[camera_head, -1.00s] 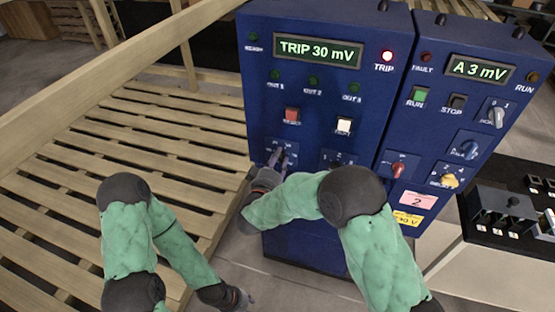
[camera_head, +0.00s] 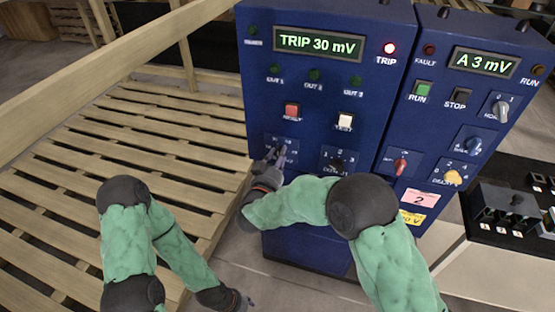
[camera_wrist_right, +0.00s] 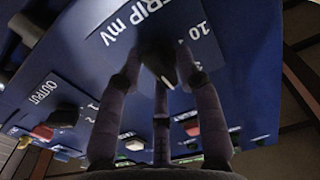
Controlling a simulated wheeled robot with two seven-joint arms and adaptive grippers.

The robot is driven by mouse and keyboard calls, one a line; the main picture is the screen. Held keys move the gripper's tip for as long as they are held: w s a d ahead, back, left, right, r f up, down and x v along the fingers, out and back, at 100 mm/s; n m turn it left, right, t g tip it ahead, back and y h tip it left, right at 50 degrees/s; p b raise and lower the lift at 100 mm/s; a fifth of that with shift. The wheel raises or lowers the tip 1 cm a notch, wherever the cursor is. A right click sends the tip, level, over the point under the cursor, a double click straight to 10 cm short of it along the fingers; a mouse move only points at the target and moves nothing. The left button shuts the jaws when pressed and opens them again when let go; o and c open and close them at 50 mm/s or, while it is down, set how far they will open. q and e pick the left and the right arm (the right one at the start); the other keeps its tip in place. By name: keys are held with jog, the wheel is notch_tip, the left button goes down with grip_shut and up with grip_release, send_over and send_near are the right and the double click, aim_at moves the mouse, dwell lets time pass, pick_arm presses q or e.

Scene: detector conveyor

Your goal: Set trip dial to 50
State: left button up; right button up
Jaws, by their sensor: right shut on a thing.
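The blue panel's display (camera_head: 318,44) reads "TRIP 30 mV". The trip dial (camera_wrist_right: 158,60) is a dark knob with a white pointer line, below a "TRIP mV" label in the right wrist view; a "10" shows to its right. My right gripper (camera_head: 277,156) is at the dial on the panel's lower left, its fingers around the knob and shut on it. In the head view the fingers mostly hide the dial. My left gripper (camera_head: 242,302) hangs low, away from the panel, above the floor; its finger opening is too small to judge.
The output dial (camera_head: 338,165) is right of the trip dial. Above are the red reset button (camera_head: 292,111) and white test button (camera_head: 345,120). A second blue panel (camera_head: 440,130) with several knobs adjoins on the right. A wooden pallet (camera_head: 130,150) lies left.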

jog(key=m+b, duration=0.1)
jog(key=m, duration=0.2)
jog(key=m+b, duration=0.1)
jog(key=m, duration=0.1)
jog(key=shift+d+f+b, duration=0.15)
jog(key=shift+d+b, duration=0.15)
jog(key=shift+b, duration=0.05)
jog(key=shift+m, duration=0.5)
jog(key=o, duration=0.8)
jog(key=shift+f, duration=0.1)
jog(key=shift+o, duration=0.6)
jog(key=shift+d, duration=0.1)
jog(key=shift+s, duration=0.1)
